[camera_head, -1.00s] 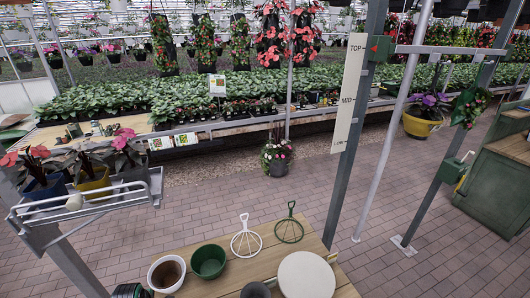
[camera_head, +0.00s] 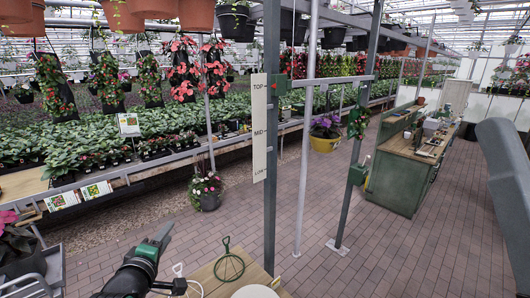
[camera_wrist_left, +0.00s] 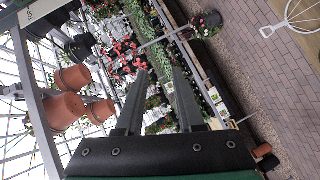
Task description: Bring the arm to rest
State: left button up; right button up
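My left gripper (camera_head: 158,238) is at the lower left of the head view, above the near left end of the wooden table (camera_head: 205,272), with its fingers pointing up and to the right. In the left wrist view its two dark fingers (camera_wrist_left: 160,74) stand apart with nothing between them, so it is open and empty. My right gripper is out of view. A grey piece at the head view's right edge may be part of my right arm.
A green cabinet (camera_head: 398,182) stands at right. The brick floor between is clear.

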pick_arm(q)
jog(key=s+d+r+m+t+h, duration=0.1)
jog(key=s+d+r+m+t, duration=0.15)
jog(key=r, duration=0.45)
jog(key=s+d+r+m+t, duration=0.1)
jog(key=s+d+r+t, duration=0.15)
jog(key=r, duration=0.55)
jog(key=s+d+r+m+t+h, duration=0.2)
jog(key=s+d+r+m+t, duration=0.2)
jog(key=s+r+m, duration=0.9)
jog(key=s+r+t, duration=0.3)
jog(key=s+r, duration=0.4)
jog(key=s, duration=0.1)
jog(key=shift+h+p, duration=0.3)
jog(key=shift+p, duration=0.05)
